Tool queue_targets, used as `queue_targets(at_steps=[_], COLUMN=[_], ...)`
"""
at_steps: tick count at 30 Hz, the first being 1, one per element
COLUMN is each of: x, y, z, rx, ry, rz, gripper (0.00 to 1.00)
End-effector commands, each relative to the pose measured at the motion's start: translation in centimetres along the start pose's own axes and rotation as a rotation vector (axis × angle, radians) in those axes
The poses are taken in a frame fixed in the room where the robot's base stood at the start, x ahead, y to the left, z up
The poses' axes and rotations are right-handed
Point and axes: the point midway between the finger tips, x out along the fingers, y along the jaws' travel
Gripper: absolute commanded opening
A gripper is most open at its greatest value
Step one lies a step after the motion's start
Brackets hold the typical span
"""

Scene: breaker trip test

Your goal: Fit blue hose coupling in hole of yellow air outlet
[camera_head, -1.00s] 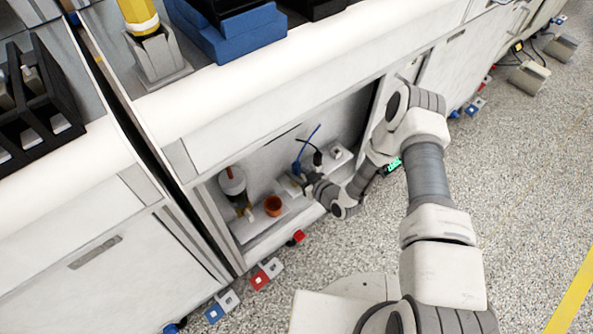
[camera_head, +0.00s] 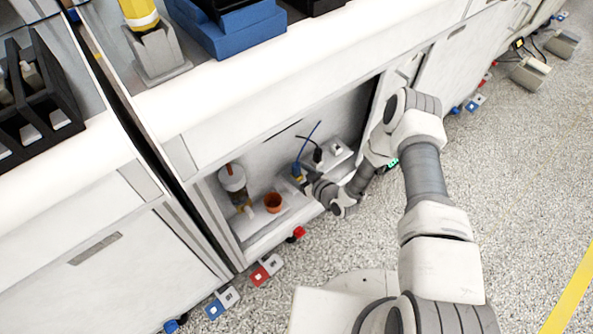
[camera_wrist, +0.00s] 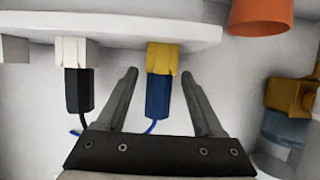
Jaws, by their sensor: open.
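The blue hose coupling (camera_wrist: 158,98) has its end against the yellow air outlet (camera_wrist: 162,57) in the wrist view, in line with it. No gap shows between them; how deep it sits is hidden. Its blue hose (camera_head: 309,142) rises from it in the head view, where the yellow outlet (camera_head: 298,178) is small. My gripper (camera_wrist: 160,76) is open, one finger on each side of the coupling and outlet, with space on both sides. In the head view my gripper (camera_head: 307,187) is at the front of the recess, beside the outlet.
A black coupling (camera_wrist: 79,92) sits at a white outlet (camera_wrist: 73,51) on the same white ledge (camera_wrist: 120,29). The recess walls are close around my arm.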

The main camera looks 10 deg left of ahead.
Motion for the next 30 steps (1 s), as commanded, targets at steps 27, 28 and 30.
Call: queue_targets(at_steps=[27,28,30], x=[-15.2,-15.7,-16.4], y=[0.0,0.0,0.0], z=[-0.2,-0.2,-0.1], rx=[0.002,0.002,0.002], ry=[-0.002,-0.002,-0.001], rz=[0.001,0.002,0.001], gripper=[0.69,0.69,0.69])
